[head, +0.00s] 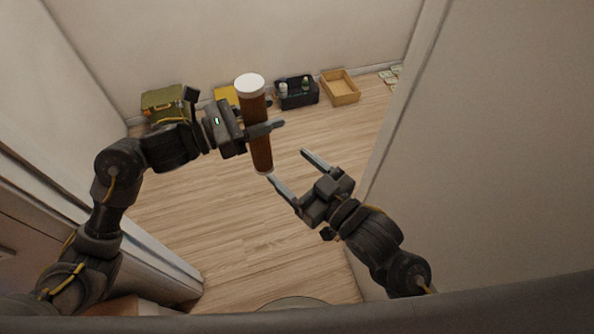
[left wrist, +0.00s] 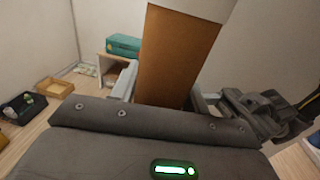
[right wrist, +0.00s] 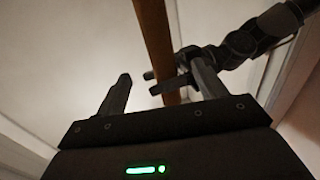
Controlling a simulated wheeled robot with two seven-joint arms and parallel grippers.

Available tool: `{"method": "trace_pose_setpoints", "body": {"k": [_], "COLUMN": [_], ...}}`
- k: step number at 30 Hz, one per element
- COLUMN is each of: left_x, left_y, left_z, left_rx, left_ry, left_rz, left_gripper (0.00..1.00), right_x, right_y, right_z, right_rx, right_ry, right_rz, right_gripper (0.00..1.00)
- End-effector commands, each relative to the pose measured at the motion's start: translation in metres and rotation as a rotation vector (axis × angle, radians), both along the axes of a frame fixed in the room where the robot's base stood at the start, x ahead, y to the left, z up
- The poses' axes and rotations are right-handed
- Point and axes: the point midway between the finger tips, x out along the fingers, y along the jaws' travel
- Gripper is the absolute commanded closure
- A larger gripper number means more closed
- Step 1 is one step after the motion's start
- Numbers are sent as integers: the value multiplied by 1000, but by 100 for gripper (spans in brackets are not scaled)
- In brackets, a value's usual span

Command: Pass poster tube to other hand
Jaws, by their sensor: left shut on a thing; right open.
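The poster tube (head: 259,130) is a brown cylinder with a white cap on its upper end. It stands nearly upright, slightly tilted, in my left gripper (head: 262,131), which is shut around its middle. In the left wrist view the tube (left wrist: 178,55) rises between the fingers. My right gripper (head: 287,169) is open and empty, below and to the right of the tube, its fingers pointing up toward the tube's lower end. In the right wrist view the tube (right wrist: 154,35) passes beyond the open fingers (right wrist: 160,92); I cannot tell whether they touch.
Along the back wall stand a green box (head: 163,100), a yellow item (head: 227,97), a dark crate with bottles (head: 297,93) and a wooden tray (head: 340,88). A large pale panel (head: 480,150) bounds the right side. The wooden floor (head: 215,210) between is clear.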

Motion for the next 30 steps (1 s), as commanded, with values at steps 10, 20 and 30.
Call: {"method": "trace_pose_setpoints", "body": {"k": [10,20,30], "left_x": [0,0,0], "left_y": [0,0,0], "left_z": [0,0,0], "left_rx": [-1,-1,-1], "left_ry": [0,0,0], "left_rz": [0,0,0], "left_gripper": [79,79,79], "right_x": [48,82,87], "right_y": [40,67,71], "right_z": [1,0,0], "right_rx": [2,0,0], "right_ry": [-1,0,0], "right_rz": [0,-1,0], "right_gripper": [30,30,30]}}
